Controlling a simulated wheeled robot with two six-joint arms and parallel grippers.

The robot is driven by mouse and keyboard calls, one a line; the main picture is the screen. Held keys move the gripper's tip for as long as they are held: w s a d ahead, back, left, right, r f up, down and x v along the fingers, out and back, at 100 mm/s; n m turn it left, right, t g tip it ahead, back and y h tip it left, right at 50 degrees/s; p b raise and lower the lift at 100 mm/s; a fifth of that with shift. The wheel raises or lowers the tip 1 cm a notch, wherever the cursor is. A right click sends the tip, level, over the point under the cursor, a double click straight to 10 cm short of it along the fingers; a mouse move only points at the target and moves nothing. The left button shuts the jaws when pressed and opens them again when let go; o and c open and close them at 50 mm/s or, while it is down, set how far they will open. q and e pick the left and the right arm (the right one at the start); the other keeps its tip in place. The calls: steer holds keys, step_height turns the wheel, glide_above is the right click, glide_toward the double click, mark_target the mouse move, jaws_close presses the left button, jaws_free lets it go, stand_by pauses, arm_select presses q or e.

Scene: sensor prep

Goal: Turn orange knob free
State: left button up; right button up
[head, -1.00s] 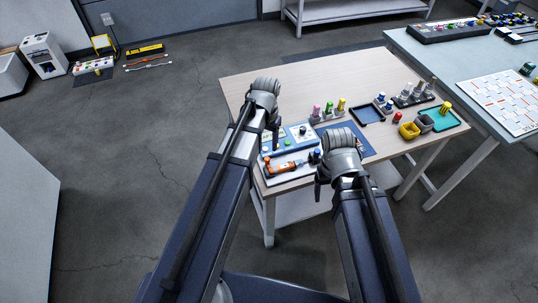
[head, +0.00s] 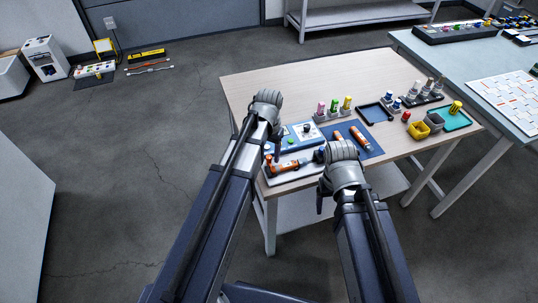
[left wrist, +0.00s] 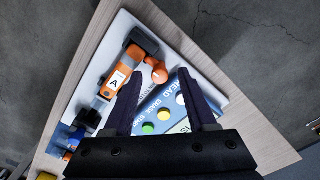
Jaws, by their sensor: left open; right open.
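An orange cylinder device marked "A" (left wrist: 115,78) lies in a holder on a white base, near the table's front left corner. It also shows in the head view (head: 286,167). A small round orange-red knob (left wrist: 160,74) sits beside it. My left gripper (left wrist: 162,80) is open, its fingers pointing down at the base, with the knob showing between the fingertips. I cannot tell whether they touch it. A blue panel (left wrist: 164,112) with green, yellow and white buttons lies under the fingers. My right gripper (head: 321,199) is open and empty by the table's front edge.
Two orange cylinders (head: 360,137) lie on a blue mat (head: 372,150). Coloured bottles (head: 333,107), a dark tray (head: 374,114), a yellow bin (head: 419,131) and a teal tray (head: 455,122) stand further right. The table's far left (head: 245,88) is clear.

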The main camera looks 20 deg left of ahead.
arm_select(q)
steer(key=shift+c, duration=0.3)
jaws_close()
steer(key=shift+n, duration=0.4)
steer(key=n, duration=0.8)
steer(key=shift+n, duration=0.3)
steer(key=n, duration=0.4)
steer(key=shift+n, duration=2.2)
